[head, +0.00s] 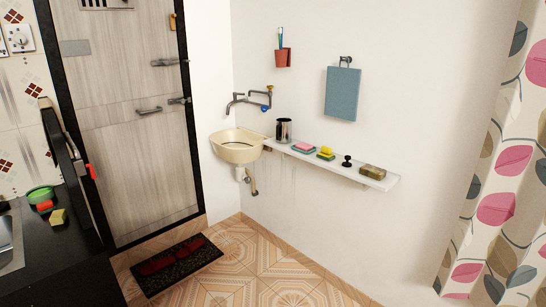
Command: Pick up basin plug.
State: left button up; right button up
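A small black knobbed object (347,161), which looks like the basin plug, stands on the white wall shelf (312,162). It sits between a yellow and dark sponge (326,153) on its left and a brownish-green block (373,171) on its right, apart from both. The cream basin (238,147) is on the wall at the shelf's left end, under a wall tap (248,102). Neither of my grippers shows in the head view.
A steel cup (284,130) and a pink and blue item (304,147) share the shelf. A blue towel (342,93) hangs above. A dark counter (50,240) is at left, a patterned curtain (505,165) at right. A mat (177,265) lies on the otherwise clear floor.

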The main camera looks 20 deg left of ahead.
aim_at(346, 164)
jog(key=i+l, duration=0.2)
jog(key=i, duration=0.25)
jog(key=i+l+z, duration=0.1)
jog(key=i, duration=0.4)
jog(key=l, duration=0.1)
